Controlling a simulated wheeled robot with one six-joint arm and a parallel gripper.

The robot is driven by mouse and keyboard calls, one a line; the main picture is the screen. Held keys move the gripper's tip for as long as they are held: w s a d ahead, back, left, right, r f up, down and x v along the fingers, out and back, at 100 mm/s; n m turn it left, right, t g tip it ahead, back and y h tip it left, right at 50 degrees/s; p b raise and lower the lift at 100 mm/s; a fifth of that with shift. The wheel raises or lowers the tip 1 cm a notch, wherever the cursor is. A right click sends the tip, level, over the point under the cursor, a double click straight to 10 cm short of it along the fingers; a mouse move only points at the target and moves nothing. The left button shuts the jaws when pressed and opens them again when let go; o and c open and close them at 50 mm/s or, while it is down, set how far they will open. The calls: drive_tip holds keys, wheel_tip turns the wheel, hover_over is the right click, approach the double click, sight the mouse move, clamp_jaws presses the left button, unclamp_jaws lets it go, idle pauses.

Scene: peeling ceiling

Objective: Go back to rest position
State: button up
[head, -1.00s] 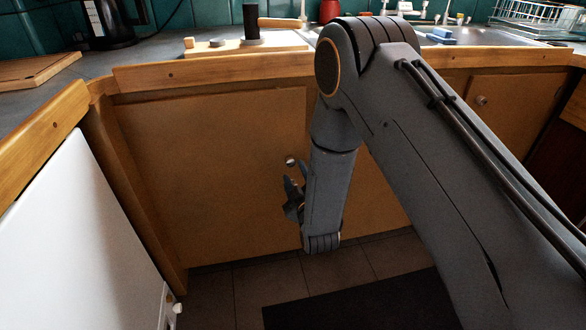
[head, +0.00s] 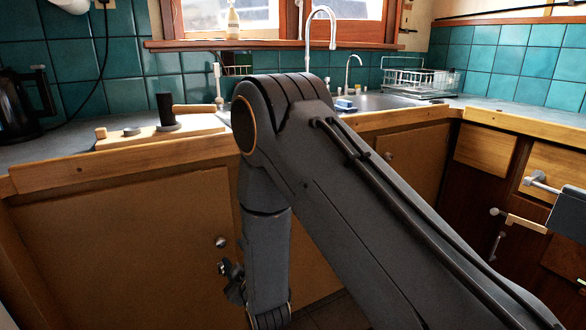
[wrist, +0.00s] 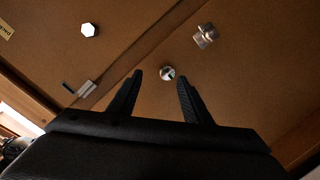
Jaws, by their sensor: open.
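My gripper (head: 233,284) hangs low at the end of my bent arm, in front of the brown cabinet door (head: 120,240). It is partly hidden beside my forearm in the head view. In the wrist view my gripper (wrist: 160,78) shows two dark fingers spread apart with nothing held between them. In the head view a door knob (head: 221,242) shows just above my gripper. I cannot tell whether the gripper touches the door.
A wooden counter edge (head: 115,164) runs above the door. Drawers with a protruding handle (head: 540,182) stand at the right. Little floor shows.

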drive_tip(key=s+d+r+m+g+h, duration=0.2)
drive_tip(key=d+r+m+g, duration=0.1)
drive_tip(key=d+r, duration=0.3)
drive_tip(key=s+d+r+m+g+h, duration=0.2)
drive_tip(key=d+r+m+g+h, duration=0.1)
drive_tip(key=d, duration=0.5)
drive_tip(key=s+d+r+m+g+h, duration=0.1)
drive_tip(key=s+d+r+m+g, duration=0.15)
drive_tip(key=s+d, duration=0.5)
drive_tip(key=s+d+r+m+g+h, duration=0.1)
drive_tip(key=s+d+r+g, duration=0.25)
drive_tip(key=s, duration=0.65)
drive_tip(key=s+d+r+m+g, duration=0.2)
drive_tip(key=s+d+r, duration=0.3)
drive_tip(key=s, duration=0.4)
drive_tip(key=d+r+m+p, duration=0.1)
drive_tip(key=d+r+p, duration=0.2)
drive_tip(key=p, duration=0.4)
drive_tip(key=d+r+m+h+p, duration=0.1)
drive_tip(key=d+r+p, duration=0.2)
drive_tip(key=d+p, duration=0.3)
drive_tip(key=shift+m+p, duration=0.35)
drive_tip(key=shift+p, duration=0.75)
drive_tip(key=shift+w+d, duration=0.1)
